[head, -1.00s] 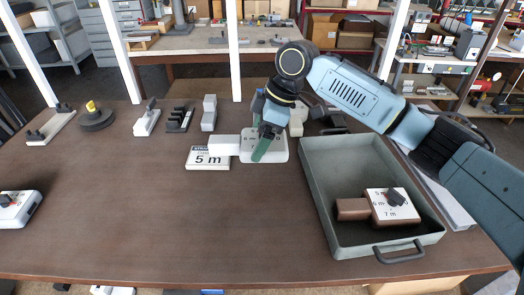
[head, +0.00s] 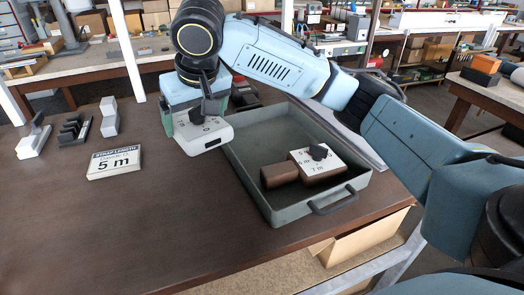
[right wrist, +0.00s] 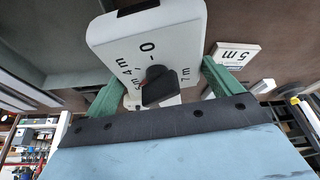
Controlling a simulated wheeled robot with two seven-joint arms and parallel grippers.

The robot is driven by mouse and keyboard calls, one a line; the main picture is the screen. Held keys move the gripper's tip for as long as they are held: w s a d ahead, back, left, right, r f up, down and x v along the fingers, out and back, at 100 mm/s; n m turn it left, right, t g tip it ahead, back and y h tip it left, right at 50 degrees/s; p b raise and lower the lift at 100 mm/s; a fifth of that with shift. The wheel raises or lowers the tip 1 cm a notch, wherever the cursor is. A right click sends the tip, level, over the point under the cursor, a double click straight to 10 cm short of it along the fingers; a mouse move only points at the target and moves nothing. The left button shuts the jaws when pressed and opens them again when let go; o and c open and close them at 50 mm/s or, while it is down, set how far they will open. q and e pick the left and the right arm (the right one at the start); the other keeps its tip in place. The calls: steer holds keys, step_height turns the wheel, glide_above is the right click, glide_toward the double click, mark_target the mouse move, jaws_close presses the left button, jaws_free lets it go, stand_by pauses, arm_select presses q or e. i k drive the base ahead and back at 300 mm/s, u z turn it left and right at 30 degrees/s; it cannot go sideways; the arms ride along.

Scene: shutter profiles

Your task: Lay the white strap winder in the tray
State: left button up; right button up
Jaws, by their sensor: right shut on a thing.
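The white strap winder (head: 207,138) has a white body, a dial marked in metres and a black knob. My right gripper (head: 190,122) is shut on it, its green fingers on either side of the body. It hangs just left of the tray's far left part, apparently above the table. In the right wrist view the winder (right wrist: 150,38) shows its dial between the fingers (right wrist: 160,88). The grey-green tray (head: 248,185) stands on the table's right side. A brown winder (head: 290,172) with a white dial plate lies in its near part. My left gripper is out of view.
A white "5 m" sign (head: 114,162) lies on the brown table (head: 130,215), left of the winder. Several profile pieces (head: 75,130) stand at the far left. The tray's far part is empty; its handle (head: 333,203) is at the near edge.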

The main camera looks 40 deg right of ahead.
mark_target(270, 140)
steer(key=k, duration=1.6)
steer(key=z, duration=1)
steer(key=i, duration=1.7)
steer(key=u, duration=1)
